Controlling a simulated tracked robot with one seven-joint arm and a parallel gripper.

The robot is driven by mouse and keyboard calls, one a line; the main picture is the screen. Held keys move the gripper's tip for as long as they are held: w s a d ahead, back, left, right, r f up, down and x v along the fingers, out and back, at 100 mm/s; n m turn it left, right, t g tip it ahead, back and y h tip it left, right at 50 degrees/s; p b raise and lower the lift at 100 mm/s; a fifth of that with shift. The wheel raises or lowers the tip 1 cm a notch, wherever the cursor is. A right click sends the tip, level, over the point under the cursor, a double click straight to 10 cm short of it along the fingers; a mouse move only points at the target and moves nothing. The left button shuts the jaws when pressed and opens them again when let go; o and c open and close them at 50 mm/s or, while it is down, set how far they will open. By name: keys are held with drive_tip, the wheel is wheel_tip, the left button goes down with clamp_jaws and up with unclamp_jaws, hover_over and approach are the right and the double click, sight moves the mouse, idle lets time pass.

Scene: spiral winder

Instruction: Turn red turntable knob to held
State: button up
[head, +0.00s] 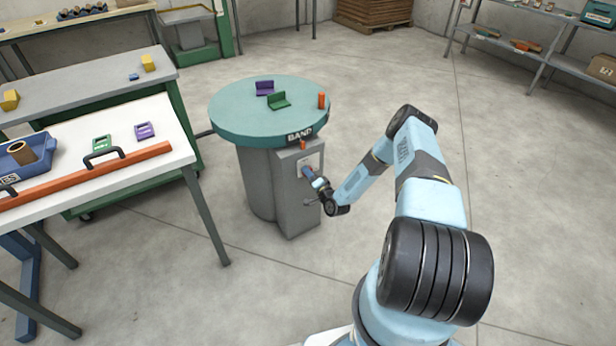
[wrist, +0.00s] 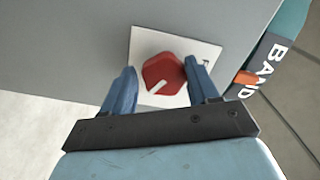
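The red knob (wrist: 163,76) with a white pointer mark sits on a white plate (wrist: 150,42) on the grey turntable pedestal (head: 262,185). In the wrist view its pointer slants toward the lower left. My gripper (wrist: 163,82) has its two blue fingers spread on either side of the knob. A gap shows between the knob and the left finger; the right finger is very close, and I cannot tell if it touches. In the head view my gripper (head: 307,172) reaches the pedestal's front and hides the knob. The round teal turntable (head: 240,107) carries a BAND label.
Purple (head: 264,87) and green (head: 279,100) brackets and an orange cylinder (head: 322,100) stand on the turntable. A small orange piece (wrist: 245,77) protrudes beside the BAND label. A white table (head: 160,116) stands left.

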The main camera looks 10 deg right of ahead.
drive_tip(key=shift+o, duration=1.1)
drive_tip(key=shift+a+r, duration=0.1)
drive_tip(key=v, duration=1.3)
drive_tip(key=shift+s, duration=0.35)
